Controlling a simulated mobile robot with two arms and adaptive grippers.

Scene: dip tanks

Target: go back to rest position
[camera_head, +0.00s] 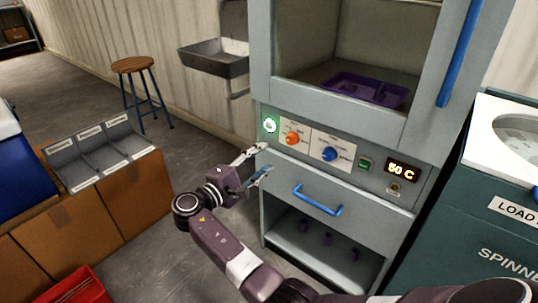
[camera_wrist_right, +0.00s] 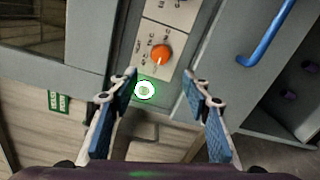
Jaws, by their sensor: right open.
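My right gripper (camera_head: 266,160) reaches up from the bottom of the head view to the front of the grey cabinet (camera_head: 262,75). Its jaws are open and empty. The right wrist view shows the two blue-padded fingers (camera_wrist_right: 160,75) spread apart. Between them, a round white button with a green glow (camera_wrist_right: 145,90) shows on the cabinet panel. The lit button (camera_head: 270,125) is just above the gripper in the head view. I cannot tell whether a finger touches the cabinet. My left gripper is out of view.
The panel has an orange knob (camera_head: 292,139), a blue knob (camera_head: 329,154) and a display reading 50 C (camera_head: 402,170). A blue drawer handle (camera_head: 317,203) sticks out below. A purple tray (camera_head: 362,90) lies in the cabinet. A spinner (camera_head: 484,200) stands right, a labelled bin rack (camera_head: 100,157) left.

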